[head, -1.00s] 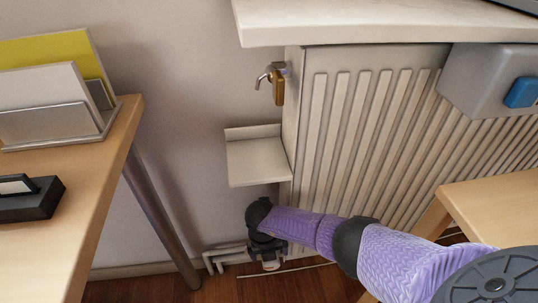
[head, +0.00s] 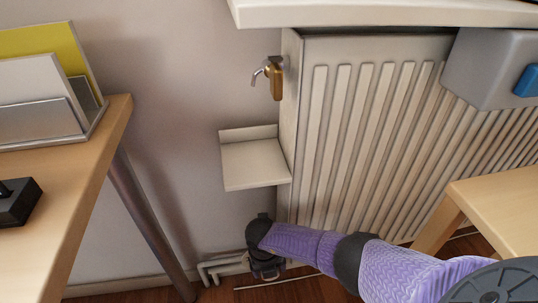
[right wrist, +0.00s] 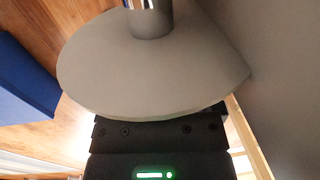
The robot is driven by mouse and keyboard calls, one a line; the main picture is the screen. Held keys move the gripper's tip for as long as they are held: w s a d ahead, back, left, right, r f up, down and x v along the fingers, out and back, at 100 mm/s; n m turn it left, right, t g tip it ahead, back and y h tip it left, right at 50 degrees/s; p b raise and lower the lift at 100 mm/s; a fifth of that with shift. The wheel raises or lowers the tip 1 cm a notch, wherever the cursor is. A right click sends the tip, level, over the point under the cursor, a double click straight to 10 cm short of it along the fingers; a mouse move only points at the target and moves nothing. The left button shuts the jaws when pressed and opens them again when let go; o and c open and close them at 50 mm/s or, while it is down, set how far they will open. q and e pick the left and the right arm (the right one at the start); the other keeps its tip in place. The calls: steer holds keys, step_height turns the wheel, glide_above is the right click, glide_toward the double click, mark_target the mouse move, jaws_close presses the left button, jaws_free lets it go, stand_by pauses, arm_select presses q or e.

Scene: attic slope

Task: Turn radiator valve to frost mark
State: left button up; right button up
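The ribbed cream radiator (head: 345,150) stands against the wall in the head view. White pipework (head: 222,267) runs near the floor at its lower left corner. My right arm reaches in from the lower right, and its dark gripper (head: 266,268) is low beside this pipework. The radiator valve cannot be made out; the gripper and wrist cover that spot. Finger opening and contact are too small and dark to tell. The right wrist view shows no clear fingertips or valve. My left gripper is out of view.
A small cream shelf (head: 254,163) juts out above my right wrist. A brass-coloured fitting (head: 276,82) hangs above it. A wooden desk (head: 75,170) is at left, a wooden stool or table (head: 500,205) at right. A grey box (head: 488,65) is on the radiator.

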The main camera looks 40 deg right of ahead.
steer(key=c, duration=0.9)
steer(key=shift+w+a+g+h, duration=0.1)
steer(key=shift+a+g+h, duration=0.05)
steer(key=shift+g+h, duration=0.2)
steer(key=shift+c, duration=0.3)
steer(key=shift+g+h, duration=0.45)
steer(key=shift+h, duration=0.4)
steer(key=o, duration=1.3)
steer(key=shift+r, duration=0.15)
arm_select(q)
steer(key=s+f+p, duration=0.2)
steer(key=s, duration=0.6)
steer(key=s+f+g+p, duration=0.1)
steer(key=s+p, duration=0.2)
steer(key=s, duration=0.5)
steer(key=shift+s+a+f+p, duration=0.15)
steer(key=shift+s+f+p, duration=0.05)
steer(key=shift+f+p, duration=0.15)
arm_select(e)
steer(key=v, duration=0.9)
steer(key=shift+a+r, duration=0.15)
steer(key=shift+r, duration=0.1)
